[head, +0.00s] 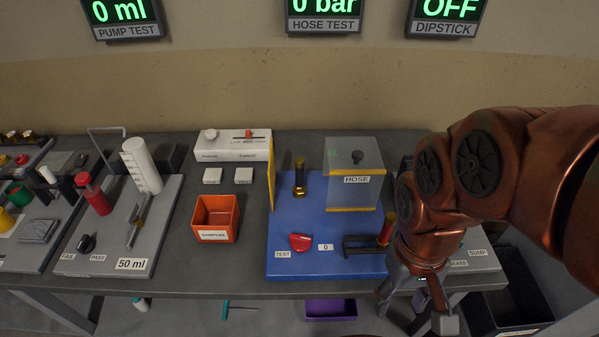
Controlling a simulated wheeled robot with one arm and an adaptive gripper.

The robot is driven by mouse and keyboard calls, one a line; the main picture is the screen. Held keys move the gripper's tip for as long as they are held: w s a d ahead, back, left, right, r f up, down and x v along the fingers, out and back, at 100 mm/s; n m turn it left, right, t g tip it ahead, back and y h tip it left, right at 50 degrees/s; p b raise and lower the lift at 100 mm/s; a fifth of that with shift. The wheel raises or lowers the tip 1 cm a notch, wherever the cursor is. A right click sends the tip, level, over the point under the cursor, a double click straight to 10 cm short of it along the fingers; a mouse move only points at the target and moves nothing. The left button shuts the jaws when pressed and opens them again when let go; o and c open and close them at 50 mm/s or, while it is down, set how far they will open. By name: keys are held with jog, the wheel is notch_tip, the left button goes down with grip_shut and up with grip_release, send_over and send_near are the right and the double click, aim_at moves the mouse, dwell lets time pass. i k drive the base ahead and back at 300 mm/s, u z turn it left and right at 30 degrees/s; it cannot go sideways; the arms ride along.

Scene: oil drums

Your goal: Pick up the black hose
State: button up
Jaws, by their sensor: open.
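A short black upright piece with brass ends (299,178) stands on the blue test station (300,261), left of a clear cover labelled HOSE (353,195). It looks like the black hose, though I cannot tell for certain. The clear cover has yellow edges and a dark knob on top. My gripper (414,316) is open at the lower right, in front of the table's front edge and well to the right of the black piece. Nothing shows between its fingers. My arm hides part of the table's right side.
A yellow panel (271,175) stands just left of the black piece. A black bracket with a red handle (386,229) is at the station's front right. A red piece (300,242) lies in front. An orange samples bin (215,214) stands left. A purple bin (330,309) is below the table.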

aim_at(298, 186)
jog(key=z, duration=2.8)
jog(key=k, duration=1.8)
jog(key=u, duration=2.7)
jog(key=i, duration=0.5)
